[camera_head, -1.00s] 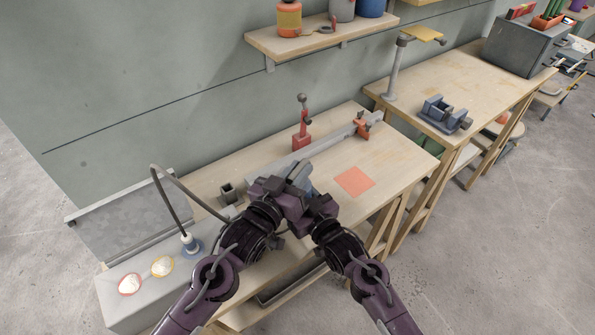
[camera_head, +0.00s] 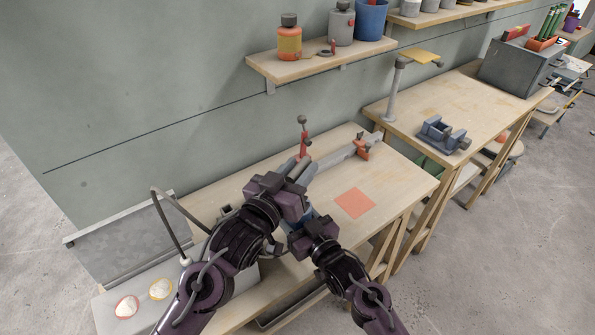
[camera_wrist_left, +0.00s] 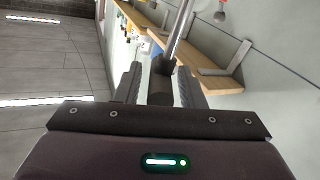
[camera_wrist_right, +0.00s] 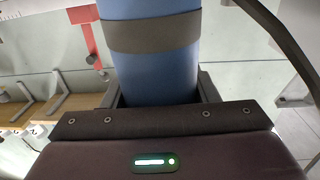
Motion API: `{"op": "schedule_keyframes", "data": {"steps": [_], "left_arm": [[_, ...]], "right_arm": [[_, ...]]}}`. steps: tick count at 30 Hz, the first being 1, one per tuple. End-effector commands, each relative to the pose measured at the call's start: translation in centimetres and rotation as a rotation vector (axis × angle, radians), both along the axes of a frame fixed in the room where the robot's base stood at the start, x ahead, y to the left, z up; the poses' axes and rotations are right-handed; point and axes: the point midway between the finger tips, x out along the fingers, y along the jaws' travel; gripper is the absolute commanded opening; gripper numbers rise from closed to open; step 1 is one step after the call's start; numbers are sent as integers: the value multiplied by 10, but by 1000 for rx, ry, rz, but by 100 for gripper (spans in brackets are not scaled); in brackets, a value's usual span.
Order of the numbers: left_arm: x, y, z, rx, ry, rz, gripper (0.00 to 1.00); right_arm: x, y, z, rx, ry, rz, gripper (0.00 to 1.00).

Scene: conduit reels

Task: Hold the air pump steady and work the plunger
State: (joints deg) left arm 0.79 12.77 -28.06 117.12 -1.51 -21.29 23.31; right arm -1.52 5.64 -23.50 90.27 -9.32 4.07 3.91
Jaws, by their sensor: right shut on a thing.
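The air pump's blue body (camera_wrist_right: 155,75), with a grey band round it, fills the middle of the right wrist view. In the head view only a little of it shows between my grippers. My right gripper (camera_head: 303,229) is shut round the blue body. My left gripper (camera_head: 301,170) is higher, above the pump. In the left wrist view the dark plunger handle (camera_wrist_left: 160,90) lies between its fingers, and a length of bare metal rod (camera_wrist_left: 181,30) runs from it out of the frame.
The pump stands over a wooden bench with an orange square (camera_head: 355,203) at right. A shelf (camera_head: 320,65) holds bottles above. A grey hose (camera_head: 167,215) arches at left.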

Motion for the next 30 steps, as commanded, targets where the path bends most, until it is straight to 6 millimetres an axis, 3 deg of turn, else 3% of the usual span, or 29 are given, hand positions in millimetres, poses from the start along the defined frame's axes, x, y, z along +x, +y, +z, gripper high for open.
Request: {"op": "schedule_keyframes", "data": {"steps": [13, 24, 30], "left_arm": [[-9, 5, -2, 1, 3, 1, 41], [-72, 42, -3, 2, 5, 0, 41], [-95, 55, -2, 2, 4, 0, 41]], "right_arm": [[-1, 0, -1, -1, 2, 1, 21], [-1, 0, -1, -1, 2, 1, 21], [-1, 1, -1, -1, 2, 2, 21]]}}
